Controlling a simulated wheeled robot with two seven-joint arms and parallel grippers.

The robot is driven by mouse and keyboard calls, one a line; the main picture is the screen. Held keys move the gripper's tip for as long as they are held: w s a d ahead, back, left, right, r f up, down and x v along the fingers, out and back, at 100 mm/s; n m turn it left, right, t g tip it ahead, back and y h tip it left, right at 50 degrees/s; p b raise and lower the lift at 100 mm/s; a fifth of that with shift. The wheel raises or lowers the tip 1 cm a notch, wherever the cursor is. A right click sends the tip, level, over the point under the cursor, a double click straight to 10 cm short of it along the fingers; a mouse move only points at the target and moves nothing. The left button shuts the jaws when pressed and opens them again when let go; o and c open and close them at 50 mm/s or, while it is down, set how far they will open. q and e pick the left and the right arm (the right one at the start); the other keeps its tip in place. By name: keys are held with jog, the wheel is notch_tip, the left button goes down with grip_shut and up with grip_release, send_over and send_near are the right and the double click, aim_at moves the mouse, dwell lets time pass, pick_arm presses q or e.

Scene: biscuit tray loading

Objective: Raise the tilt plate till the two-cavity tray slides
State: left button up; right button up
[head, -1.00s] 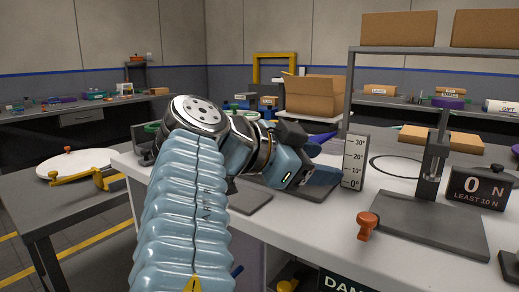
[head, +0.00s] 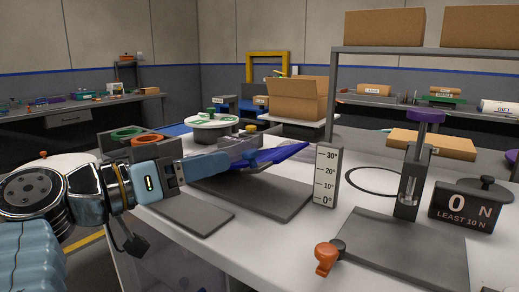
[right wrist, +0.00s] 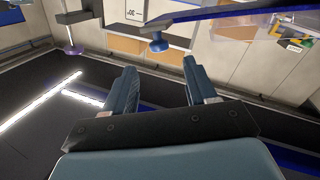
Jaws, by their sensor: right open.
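The blue tilt plate (head: 276,156) is above a dark grey base on the white table. It looks sloped, but I cannot read its angle. A clear tray (head: 234,147) lies on it, partly behind my gripper; its cavities are hard to make out. My right gripper (head: 222,161) is open at the plate's left side, fingers pointing right. In the right wrist view, nothing is between the fingers (right wrist: 161,88). The plate (right wrist: 215,12), a small knob (right wrist: 158,44) and the tray (right wrist: 285,22) lie beyond them. I cannot tell whether a finger touches the plate. My left gripper is out of view.
An angle scale (head: 328,174) stands right of the plate. A cardboard box (head: 297,97) and a round white stand (head: 211,122) are behind.

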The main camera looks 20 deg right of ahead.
jog(key=x, duration=1.1)
jog(key=shift+c, duration=0.3)
grip_shut()
